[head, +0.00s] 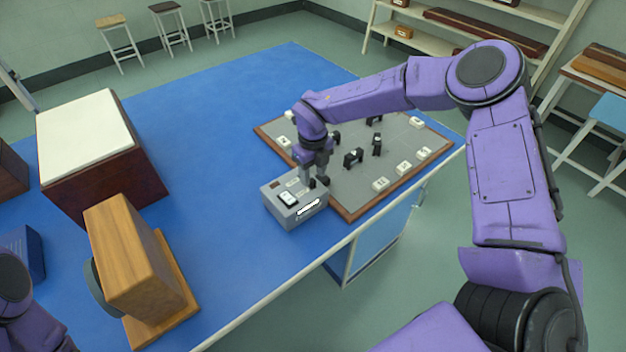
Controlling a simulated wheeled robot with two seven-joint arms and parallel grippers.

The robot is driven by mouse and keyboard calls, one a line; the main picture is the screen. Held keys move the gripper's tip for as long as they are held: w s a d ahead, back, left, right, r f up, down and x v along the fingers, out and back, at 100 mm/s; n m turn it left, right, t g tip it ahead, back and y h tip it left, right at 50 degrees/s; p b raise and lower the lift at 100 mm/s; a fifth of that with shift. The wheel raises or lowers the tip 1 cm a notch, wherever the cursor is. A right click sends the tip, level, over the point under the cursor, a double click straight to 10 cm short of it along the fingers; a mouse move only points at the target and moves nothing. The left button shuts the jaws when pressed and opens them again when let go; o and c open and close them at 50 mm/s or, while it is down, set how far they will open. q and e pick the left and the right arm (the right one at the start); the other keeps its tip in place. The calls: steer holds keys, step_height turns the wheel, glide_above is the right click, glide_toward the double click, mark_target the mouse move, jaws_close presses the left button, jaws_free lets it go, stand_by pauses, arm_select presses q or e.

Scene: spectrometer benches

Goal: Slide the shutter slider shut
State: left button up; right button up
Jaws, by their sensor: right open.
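A small grey instrument box (270,205) stands on the blue bench top, beside the near left edge of a grey board. Its top carries a white piece in a dark frame (288,199), small pale labels and a reddish-brown patch. A black-and-white marking shows on its front face. I cannot tell for sure which part is the shutter slider. My right gripper (317,181) points down over the far right part of the box top with its jaws open. Its dark fingers hide that part, and whether they touch it is unclear. Only part of my left arm shows, at the lower left.
A wood-rimmed grey board (352,206) with several black holders and white blocks lies behind and right of the box. A wooden block (135,260) on a base and a dark box with a cream top (85,135) stand left. Blue bench top between them is clear.

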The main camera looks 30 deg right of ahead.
mark_target(313, 181)
step_height(313, 181, up, 8)
steer(key=b, duration=0.1)
steer(key=shift+f, duration=0.15)
steer(key=shift+s+f, duration=0.1)
